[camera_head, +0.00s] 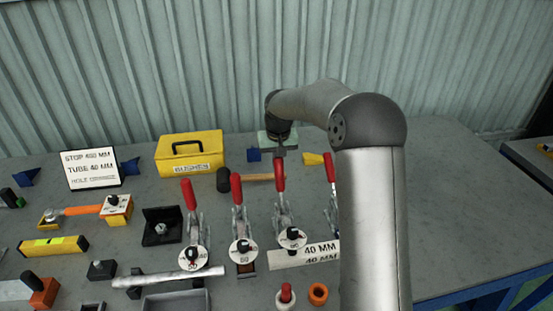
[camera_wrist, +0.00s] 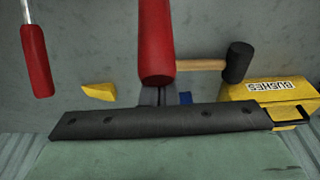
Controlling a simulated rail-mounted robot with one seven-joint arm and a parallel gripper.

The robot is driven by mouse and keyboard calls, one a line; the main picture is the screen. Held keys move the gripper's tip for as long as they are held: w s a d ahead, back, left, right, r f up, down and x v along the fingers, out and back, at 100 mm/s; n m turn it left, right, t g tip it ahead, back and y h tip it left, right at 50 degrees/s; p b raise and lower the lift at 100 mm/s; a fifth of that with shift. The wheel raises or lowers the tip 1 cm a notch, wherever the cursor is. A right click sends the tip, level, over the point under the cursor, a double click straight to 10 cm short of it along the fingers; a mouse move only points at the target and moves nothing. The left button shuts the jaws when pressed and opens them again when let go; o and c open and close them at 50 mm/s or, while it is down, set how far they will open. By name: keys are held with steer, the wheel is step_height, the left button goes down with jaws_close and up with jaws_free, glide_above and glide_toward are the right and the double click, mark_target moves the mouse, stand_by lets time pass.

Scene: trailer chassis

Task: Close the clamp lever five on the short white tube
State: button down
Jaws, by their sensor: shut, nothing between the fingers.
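Several toggle clamps with red lever handles stand in a row in the head view: a left one (camera_head: 189,195), a second (camera_head: 237,190), a third (camera_head: 278,172) and a fourth (camera_head: 330,168) partly hidden by my arm. Their handles point up. A short white tube (camera_head: 155,278) lies below the left clamp. My gripper (camera_head: 280,151) is shut and empty, just beyond the third handle. In the wrist view, that handle (camera_wrist: 156,40) is close before the fingertips (camera_wrist: 152,97); another handle (camera_wrist: 37,65) is left.
A grey tray (camera_head: 176,303), a yellow level (camera_head: 52,246) and small blocks crowd the front left. The table's right side is clear.

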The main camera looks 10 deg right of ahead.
mark_target(280, 169)
steer(key=shift+s+r+b, duration=0.25)
steer(key=shift+s+r, duration=0.05)
steer(key=shift+s, duration=0.5)
steer(key=shift+s+r+b, duration=0.2)
steer(key=shift+s+r, duration=0.05)
steer(key=shift+s, duration=0.65)
steer(key=shift+s+b, duration=0.45)
steer(key=shift+s, duration=0.55)
step_height(280, 169, up, 8)
steer(key=p, duration=0.6)
steer(key=shift+w+r, duration=0.1)
steer(key=shift+r, duration=0.1)
